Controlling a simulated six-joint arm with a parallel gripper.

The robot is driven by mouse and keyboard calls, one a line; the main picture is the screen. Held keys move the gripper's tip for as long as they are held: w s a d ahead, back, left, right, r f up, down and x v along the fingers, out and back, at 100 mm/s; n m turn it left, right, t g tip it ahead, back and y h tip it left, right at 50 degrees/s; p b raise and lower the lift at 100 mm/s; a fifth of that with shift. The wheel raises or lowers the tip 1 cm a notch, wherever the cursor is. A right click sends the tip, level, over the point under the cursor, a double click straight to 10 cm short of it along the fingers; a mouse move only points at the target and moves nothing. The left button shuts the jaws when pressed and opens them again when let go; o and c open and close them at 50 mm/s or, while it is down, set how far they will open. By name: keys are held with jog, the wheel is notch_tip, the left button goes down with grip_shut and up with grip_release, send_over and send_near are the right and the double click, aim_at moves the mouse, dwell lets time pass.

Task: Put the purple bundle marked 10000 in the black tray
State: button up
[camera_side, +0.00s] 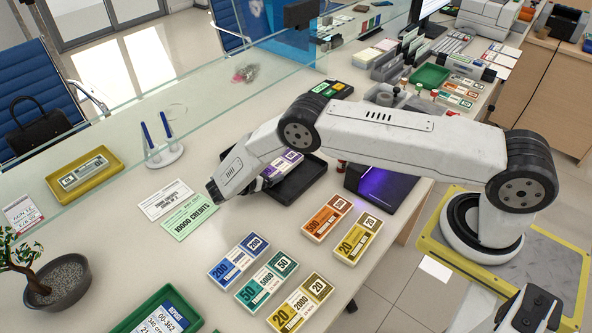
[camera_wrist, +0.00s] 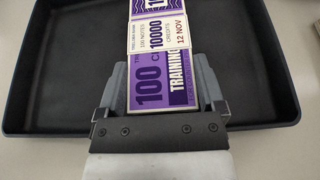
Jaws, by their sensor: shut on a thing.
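The purple bundle marked 10000 (camera_wrist: 165,72) is between the two fingers of my gripper (camera_wrist: 165,95) in the wrist view. My gripper is shut on the near part of the bundle. The bundle is over the black tray (camera_wrist: 50,110); I cannot tell whether it touches the tray floor. In the side view the purple bundle (camera_side: 291,157) shows in part beyond my gripper (camera_side: 262,186), inside the outline of the black tray (camera_side: 302,188). My gripper and wrist hide part of the bundle and the tray's left side.
Blue (camera_side: 238,260), teal (camera_side: 266,282), yellow (camera_side: 300,305) and orange (camera_side: 327,218) bundles lie on the counter in front. A dark pad with a purple glow (camera_side: 380,188) is right of the tray. A glass screen (camera_side: 150,110) runs behind. A green slip (camera_side: 190,222) lies left of the tray.

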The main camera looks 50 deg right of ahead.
jog(key=shift+f, duration=0.15)
jog(key=o, duration=1.2)
jog(key=shift+c, duration=0.2)
jog(key=shift+r, duration=0.7)
jog(key=v, duration=1.2)
